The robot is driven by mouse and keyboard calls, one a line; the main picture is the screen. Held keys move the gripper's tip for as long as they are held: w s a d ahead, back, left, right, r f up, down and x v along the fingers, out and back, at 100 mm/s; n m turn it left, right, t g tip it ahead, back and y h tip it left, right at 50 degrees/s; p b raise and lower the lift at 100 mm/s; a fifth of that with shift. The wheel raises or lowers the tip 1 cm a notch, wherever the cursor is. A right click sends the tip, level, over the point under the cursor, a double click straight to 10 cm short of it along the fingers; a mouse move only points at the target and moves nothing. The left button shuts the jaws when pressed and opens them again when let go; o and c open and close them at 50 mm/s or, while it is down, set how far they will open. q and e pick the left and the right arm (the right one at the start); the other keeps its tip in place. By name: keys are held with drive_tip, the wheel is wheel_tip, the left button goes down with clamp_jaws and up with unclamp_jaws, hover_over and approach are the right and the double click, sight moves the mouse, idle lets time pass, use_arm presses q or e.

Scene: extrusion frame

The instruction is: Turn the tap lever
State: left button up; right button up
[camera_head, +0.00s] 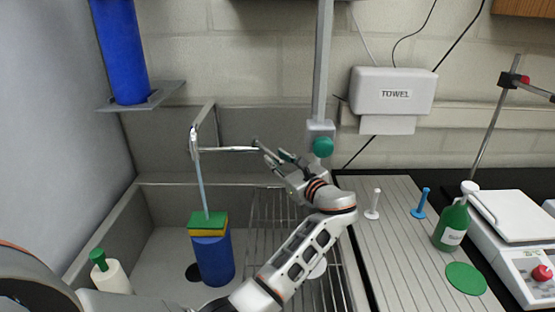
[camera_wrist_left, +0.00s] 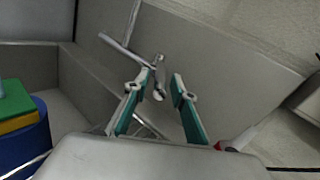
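The chrome tap (camera_head: 195,142) stands at the back of the sink. Its thin lever (camera_head: 230,149) reaches out to the right; the tap's metal rods also show in the left wrist view (camera_wrist_left: 122,48). A pale blue stream runs from the spout down to a green and yellow sponge (camera_head: 208,222) on a blue cylinder (camera_head: 213,262). My left gripper (camera_head: 270,152) is at the lever's right end. In the left wrist view its green-padded fingers (camera_wrist_left: 162,84) are spread, with the rounded lever end between their tips in the picture. I cannot tell whether they touch. My right gripper is out of view.
A grey post with a green knob (camera_head: 323,147) stands just right of my left gripper. A wire rack (camera_head: 262,225) lies in the sink. A white bottle with a green cap (camera_head: 110,275) is front left. Pegs, a green bottle (camera_head: 453,225) and a scale stand right.

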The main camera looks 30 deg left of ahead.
use_arm(q)
clamp_jaws()
drive_tip(key=shift+w+g+b, duration=0.3)
drive_tip(key=shift+b, duration=0.35)
drive_tip(key=w+n+g+y+b, duration=0.1)
drive_tip(key=b, duration=0.1)
drive_tip(key=shift+w+d+r+n+g+b, duration=0.1)
drive_tip(key=shift+d+n+g+b, duration=0.2)
drive_tip(key=shift+d, duration=0.1)
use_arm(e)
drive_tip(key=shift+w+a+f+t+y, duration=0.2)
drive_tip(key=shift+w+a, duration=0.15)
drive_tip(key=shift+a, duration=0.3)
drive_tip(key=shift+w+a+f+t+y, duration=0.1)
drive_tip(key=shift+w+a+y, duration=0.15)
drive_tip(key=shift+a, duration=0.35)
use_arm(q)
drive_tip(key=shift+o, duration=1.9)
unclamp_jaws()
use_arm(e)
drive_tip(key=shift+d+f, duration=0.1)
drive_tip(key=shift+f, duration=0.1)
